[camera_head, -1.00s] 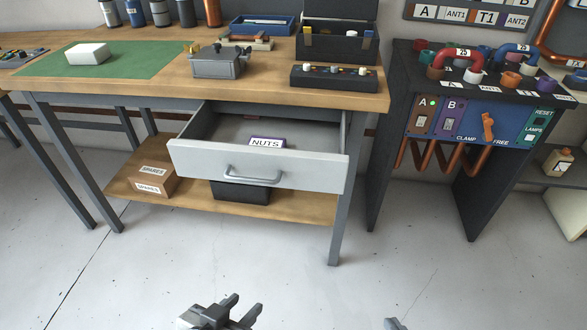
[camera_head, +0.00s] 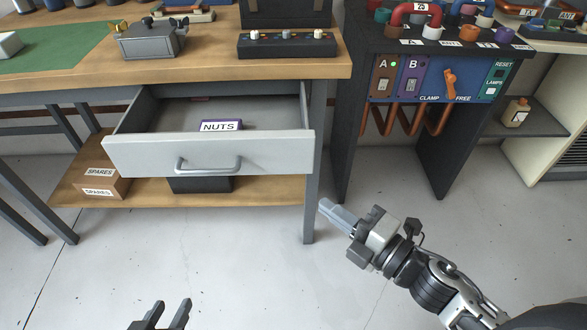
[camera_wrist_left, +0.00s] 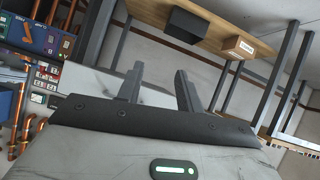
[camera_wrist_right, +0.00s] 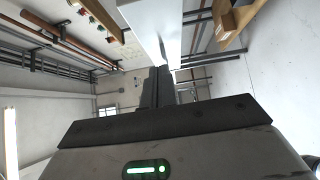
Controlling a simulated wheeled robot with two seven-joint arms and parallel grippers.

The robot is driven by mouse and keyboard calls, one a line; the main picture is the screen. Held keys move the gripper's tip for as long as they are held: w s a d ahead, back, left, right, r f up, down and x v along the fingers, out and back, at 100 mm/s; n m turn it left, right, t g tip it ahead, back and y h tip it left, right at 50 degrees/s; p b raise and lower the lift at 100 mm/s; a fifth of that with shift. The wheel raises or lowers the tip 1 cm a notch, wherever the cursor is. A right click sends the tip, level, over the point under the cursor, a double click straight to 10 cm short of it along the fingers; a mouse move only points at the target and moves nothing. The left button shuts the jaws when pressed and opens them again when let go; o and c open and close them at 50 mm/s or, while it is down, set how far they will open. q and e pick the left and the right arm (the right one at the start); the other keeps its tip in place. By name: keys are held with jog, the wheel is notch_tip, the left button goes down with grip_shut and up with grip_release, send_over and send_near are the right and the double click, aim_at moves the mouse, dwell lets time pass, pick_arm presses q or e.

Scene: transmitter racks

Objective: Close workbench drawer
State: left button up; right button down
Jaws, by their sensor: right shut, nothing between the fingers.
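The workbench drawer (camera_head: 255,155) is pulled out below the bench top (camera_head: 200,75); its grey front with a bar handle (camera_head: 208,165) faces me. A box labelled NUTS (camera_head: 221,126) sits inside it. My right gripper (camera_head: 327,207) is shut and empty, to the right of and below the drawer front, by the bench's front right leg, apart from the front in the head view. In the right wrist view, its shut fingers (camera_wrist_right: 155,88) point toward a pale panel. My left gripper (camera_head: 170,312) is open and empty, low in front of the bench; its parted fingers (camera_wrist_left: 160,85) show in the left wrist view.
A lower shelf (camera_head: 250,193) holds a SPARES box (camera_head: 105,180) and a dark bin (camera_head: 200,184). The bench leg (camera_head: 315,150) stands right of the drawer. A black rack with a blue panel (camera_head: 440,80) stands further right. The floor in front is clear.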

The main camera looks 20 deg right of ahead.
jog(key=p, duration=0.1)
send_near(280, 157)
jog(key=a, duration=0.4)
jog(key=w, duration=0.4)
jog(key=shift+w+d+p, duration=0.1)
jog(key=shift+d+p, duration=0.2)
jog(key=shift+w+d, duration=0.15)
jog(key=shift+w, duration=0.25)
jog(key=shift+w, duration=0.1)
